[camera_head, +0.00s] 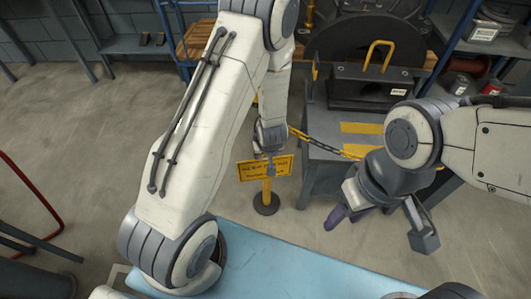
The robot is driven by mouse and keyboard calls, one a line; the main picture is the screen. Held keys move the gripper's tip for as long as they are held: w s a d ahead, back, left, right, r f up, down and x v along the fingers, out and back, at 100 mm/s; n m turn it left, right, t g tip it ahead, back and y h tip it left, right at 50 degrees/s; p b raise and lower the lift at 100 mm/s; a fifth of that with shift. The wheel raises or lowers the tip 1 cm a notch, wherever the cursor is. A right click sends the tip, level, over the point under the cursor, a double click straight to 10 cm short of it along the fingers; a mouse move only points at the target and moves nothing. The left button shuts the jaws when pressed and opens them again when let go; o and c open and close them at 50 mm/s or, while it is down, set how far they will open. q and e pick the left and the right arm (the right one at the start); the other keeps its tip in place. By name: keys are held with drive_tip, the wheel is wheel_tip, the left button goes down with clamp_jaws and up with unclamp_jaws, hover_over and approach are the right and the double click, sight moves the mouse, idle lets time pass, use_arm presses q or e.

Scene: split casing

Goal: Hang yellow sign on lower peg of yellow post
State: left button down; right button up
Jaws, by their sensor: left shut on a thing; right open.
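The yellow sign (250,170) with dark lettering is held nearly level, its face toward me, in front of the yellow post. My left gripper (270,168) is shut on the sign near its middle. The yellow post (266,189) shows below the sign and stands on a round dark base (266,204). Its upper part and its pegs are hidden behind the sign and my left arm, so I cannot tell whether the sign touches a peg. My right gripper (385,226) is open and apart from the post, at the right.
A yellow and black chain (322,145) runs right from near the post. A grey machine stand (326,176) with a large dark casing (372,40) stands behind at the right. A light blue surface (300,268) lies in front. The floor at left is mostly clear.

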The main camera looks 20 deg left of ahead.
use_arm(q)
drive_tip(key=shift+w, duration=0.1)
drive_tip(key=shift+w+a+p, duration=0.2)
drive_tip(key=shift+w+p, duration=0.45)
drive_tip(key=shift+w+a+p, duration=0.2)
drive_tip(key=shift+w+p, duration=0.45)
drive_tip(key=shift+w+a, duration=0.15)
drive_tip(key=shift+w, duration=0.25)
drive_tip(key=shift+f, duration=0.1)
drive_tip(key=shift+p, duration=0.3)
drive_tip(key=shift+w, duration=0.1)
